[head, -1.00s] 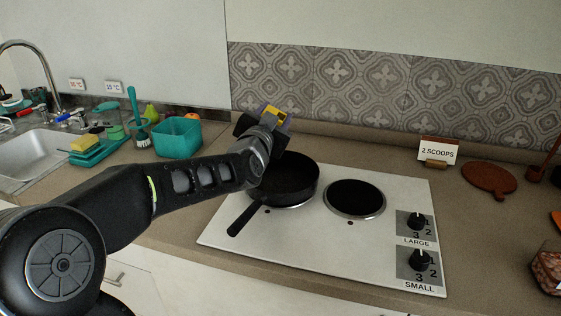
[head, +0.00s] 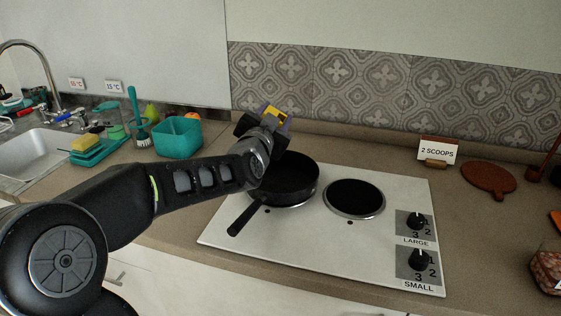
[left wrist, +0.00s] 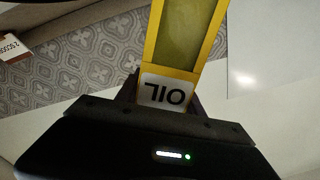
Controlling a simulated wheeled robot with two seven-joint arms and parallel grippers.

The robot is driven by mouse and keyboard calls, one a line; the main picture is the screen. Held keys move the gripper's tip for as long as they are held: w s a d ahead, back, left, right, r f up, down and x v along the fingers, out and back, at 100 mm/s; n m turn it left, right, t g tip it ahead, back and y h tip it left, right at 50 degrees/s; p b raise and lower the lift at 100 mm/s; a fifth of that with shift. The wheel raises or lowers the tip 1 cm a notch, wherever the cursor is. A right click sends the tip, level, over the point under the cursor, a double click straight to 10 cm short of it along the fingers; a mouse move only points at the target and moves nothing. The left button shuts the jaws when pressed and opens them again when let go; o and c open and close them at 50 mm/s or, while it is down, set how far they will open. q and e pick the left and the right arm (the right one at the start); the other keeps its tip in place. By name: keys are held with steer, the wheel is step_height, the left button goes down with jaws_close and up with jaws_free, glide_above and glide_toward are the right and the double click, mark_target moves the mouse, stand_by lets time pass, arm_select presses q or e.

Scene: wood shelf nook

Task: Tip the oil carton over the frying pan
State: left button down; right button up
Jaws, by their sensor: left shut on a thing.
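The oil carton (head: 275,113) is yellow and shows above my left gripper (head: 265,124) in the head view. In the left wrist view the carton (left wrist: 183,45) has yellow edges, a greenish panel and a white label reading OIL, seen upside down. My left gripper is shut on the carton and holds it up over the back left part of the frying pan. The black frying pan (head: 297,180) sits on the left burner, its handle pointing to the front left. My arm hides part of the pan's left side. My right gripper is not in view.
The white cooktop (head: 310,235) has a bare right burner (head: 354,199) and two knobs at its right. A sign reading 2 SCOOPS (head: 438,150) stands behind it. A teal bin (head: 176,138) and a sink (head: 40,155) are at the left. A brown round board (head: 489,177) lies at the right.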

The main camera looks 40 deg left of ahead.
arm_select(q)
steer(key=shift+r+m+p, duration=0.4)
steer(key=shift+m+p, duration=0.6)
steer(key=shift+p, duration=0.1)
stand_by(1.6)
steer(key=shift+f+m, duration=0.5)
steer(key=shift+m, duration=0.3)
stand_by(1.7)
steer(key=shift+f+m, duration=0.9)
steer(key=shift+f, duration=0.5)
stand_by(1.4)
